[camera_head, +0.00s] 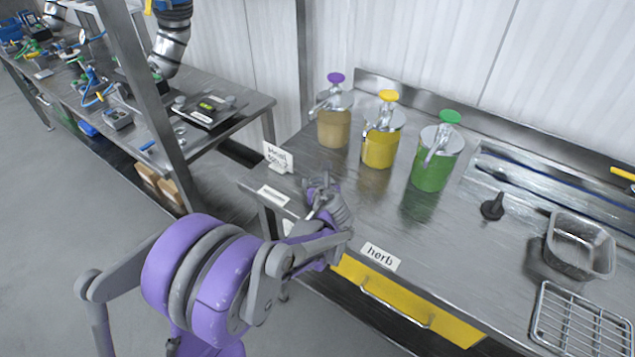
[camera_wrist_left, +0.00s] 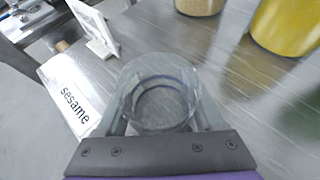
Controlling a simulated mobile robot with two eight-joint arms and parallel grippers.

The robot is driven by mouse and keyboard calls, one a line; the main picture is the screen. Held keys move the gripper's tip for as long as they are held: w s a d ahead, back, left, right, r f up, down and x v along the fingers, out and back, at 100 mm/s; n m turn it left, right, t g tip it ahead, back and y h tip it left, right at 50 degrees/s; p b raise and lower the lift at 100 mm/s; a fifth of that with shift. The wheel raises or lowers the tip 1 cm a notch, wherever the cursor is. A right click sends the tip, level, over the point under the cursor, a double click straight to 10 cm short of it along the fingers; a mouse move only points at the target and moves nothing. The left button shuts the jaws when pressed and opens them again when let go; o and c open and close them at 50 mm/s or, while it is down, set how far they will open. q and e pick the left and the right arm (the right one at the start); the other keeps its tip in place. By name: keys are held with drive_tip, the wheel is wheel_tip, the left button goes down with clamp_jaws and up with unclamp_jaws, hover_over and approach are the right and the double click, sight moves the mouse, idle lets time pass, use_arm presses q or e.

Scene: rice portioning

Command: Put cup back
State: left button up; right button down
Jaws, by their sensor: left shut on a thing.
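A clear, see-through cup (camera_wrist_left: 158,92) is between the fingers of my left gripper (camera_head: 322,187) in the left wrist view. The gripper is shut on it, with one finger on each side. The cup looks upright and empty, close over the steel counter (camera_head: 385,222); I cannot tell whether it touches the counter. In the head view the gripper is near the counter's left end, and the cup is too faint to make out. My right gripper is not in view.
A "sesame" label (camera_wrist_left: 72,98) and a small standing sign (camera_head: 278,157) are close to the left gripper. Beige (camera_head: 333,128), yellow (camera_head: 379,148) and green (camera_head: 433,172) pump dispensers stand behind. A metal pan (camera_head: 579,246) and wire rack (camera_head: 580,325) are at right.

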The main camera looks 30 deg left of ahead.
use_arm(q)
drive_tip(key=shift+f, duration=0.1)
drive_tip(key=o, duration=0.9)
drive_tip(key=shift+f, duration=0.1)
drive_tip(key=o, duration=0.5)
